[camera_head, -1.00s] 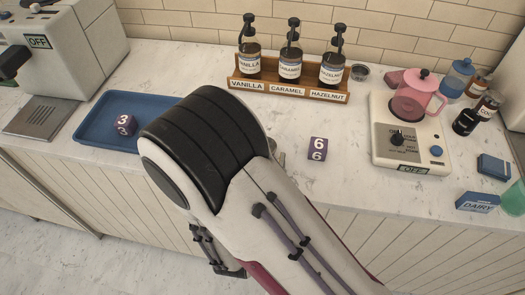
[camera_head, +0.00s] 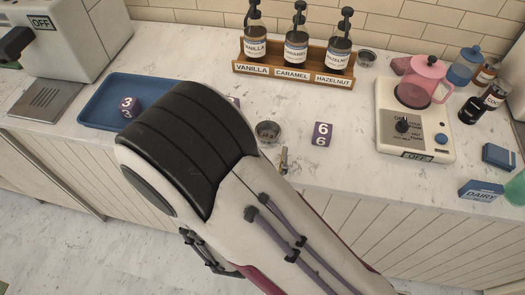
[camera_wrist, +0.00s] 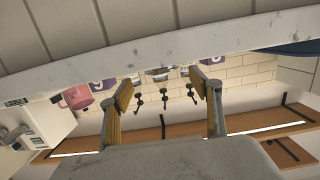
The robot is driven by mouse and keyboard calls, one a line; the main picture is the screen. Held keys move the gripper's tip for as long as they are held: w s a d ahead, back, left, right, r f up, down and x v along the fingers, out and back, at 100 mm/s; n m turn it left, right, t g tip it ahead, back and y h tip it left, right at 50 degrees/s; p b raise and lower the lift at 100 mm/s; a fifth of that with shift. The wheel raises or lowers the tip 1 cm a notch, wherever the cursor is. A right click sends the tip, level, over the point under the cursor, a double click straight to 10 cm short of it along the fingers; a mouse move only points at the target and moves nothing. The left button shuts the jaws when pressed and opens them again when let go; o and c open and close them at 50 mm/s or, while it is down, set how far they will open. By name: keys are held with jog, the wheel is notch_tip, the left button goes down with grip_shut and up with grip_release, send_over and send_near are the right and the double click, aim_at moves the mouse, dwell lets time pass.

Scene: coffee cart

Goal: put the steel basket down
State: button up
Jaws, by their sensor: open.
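A small round steel basket (camera_head: 267,131) sits on the white marble counter in the head view, just right of my arm's black joint and left of a purple block marked 6 (camera_head: 320,135). In the wrist view, a greyish round shape at the counter edge (camera_wrist: 157,72) looks like the same basket, seen beyond my fingertips. My gripper (camera_wrist: 163,87) is open and empty, its two yellowish fingers well apart. In the head view only a small tip of it (camera_head: 284,160) shows beside my arm, near the counter's front and apart from the basket.
A blue tray (camera_head: 92,113) holds a block marked 3 (camera_head: 128,106). The syrup rack (camera_head: 290,75) stands at the back, with another small dark cup (camera_head: 366,58) beside it. Bare counter lies around the 6 block.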

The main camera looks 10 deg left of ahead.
jog(key=shift+r, duration=0.1)
dwell(0.3)
notch_tip(320, 180, up, 13)
jog(key=w+a+f+n+g+y, duration=0.35)
jog(key=w+a+f+g, duration=0.2)
jog(key=a, duration=0.25)
notch_tip(320, 180, up, 5)
jog(key=n+g, duration=0.9)
send_over(277, 137)
jog(key=shift+y, duration=0.25)
jog(key=shift+f, duration=2.4)
jog(key=shift+f, duration=0.1)
